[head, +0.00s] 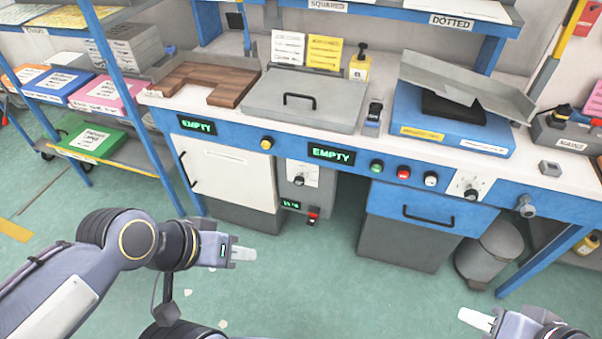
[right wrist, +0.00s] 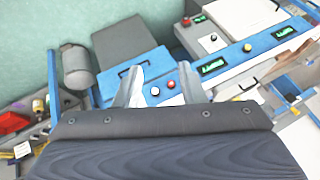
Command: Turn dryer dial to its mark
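Two dials show in the head view; no readable label tells which is the dryer's. One dark dial (head: 299,180) sits on a grey panel (head: 297,193) under the bench, above a small green display and a red switch. The other dial (head: 471,193) sits on a white plate at the right of the blue bench front. Their marks are too small to read. My left gripper (head: 246,254) is over the floor, left of and nearer than the grey panel; its finger gap cannot be seen. My right gripper (head: 476,318) is open and empty at lower right, its fingers apart in the wrist view (right wrist: 160,86).
Green, red and white buttons (head: 403,172) line the bench front. A white-doored cabinet (head: 235,175), a blue-and-grey drawer unit (head: 420,225) and a grey bin (head: 488,253) stand below. A shelf rack (head: 90,90) is at left. Floor before the bench is mostly clear.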

